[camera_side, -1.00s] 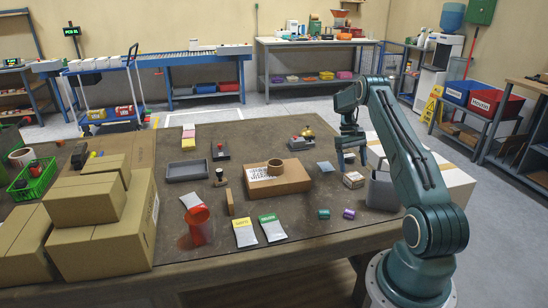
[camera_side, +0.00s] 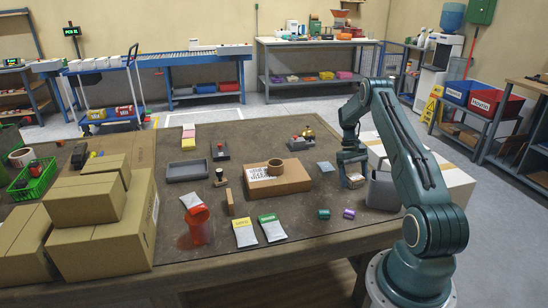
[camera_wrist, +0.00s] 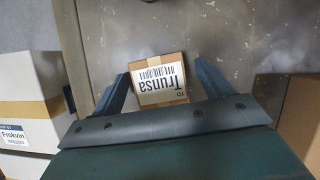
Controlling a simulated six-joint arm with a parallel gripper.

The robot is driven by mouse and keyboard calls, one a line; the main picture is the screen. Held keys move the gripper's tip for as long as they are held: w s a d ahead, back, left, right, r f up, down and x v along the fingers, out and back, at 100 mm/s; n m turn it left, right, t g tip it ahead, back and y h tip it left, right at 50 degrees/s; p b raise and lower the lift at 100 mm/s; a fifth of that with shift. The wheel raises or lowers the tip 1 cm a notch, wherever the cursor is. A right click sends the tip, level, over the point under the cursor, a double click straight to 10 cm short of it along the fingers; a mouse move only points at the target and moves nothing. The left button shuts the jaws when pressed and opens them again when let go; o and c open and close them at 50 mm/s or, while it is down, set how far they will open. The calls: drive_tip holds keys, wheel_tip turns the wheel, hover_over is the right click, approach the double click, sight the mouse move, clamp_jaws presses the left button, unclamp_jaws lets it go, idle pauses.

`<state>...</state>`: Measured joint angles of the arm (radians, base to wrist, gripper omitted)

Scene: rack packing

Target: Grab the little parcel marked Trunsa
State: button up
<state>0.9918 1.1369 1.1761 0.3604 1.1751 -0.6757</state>
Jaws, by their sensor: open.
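The little parcel marked Trunsa (camera_wrist: 160,80) is a small brown box with a white label. In the wrist view it lies between the two fingers of my open gripper (camera_wrist: 162,88), with a gap at the right finger and little or none at the left. In the side view the parcel (camera_side: 354,181) is on the table near its right side, partly hidden by my gripper (camera_side: 353,168), which is lowered around it.
A grey bin (camera_side: 384,190) stands close to the right of my gripper. A white box marked Frokvin (camera_wrist: 25,85) is at the left in the wrist view.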

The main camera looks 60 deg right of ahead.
sight(354, 176)
drive_tip(key=shift+c, duration=0.2)
drive_tip(key=c, duration=1)
drive_tip(key=shift+c, duration=0.2)
drive_tip(key=shift+r, duration=0.1)
drive_tip(key=shift+r, duration=4.95)
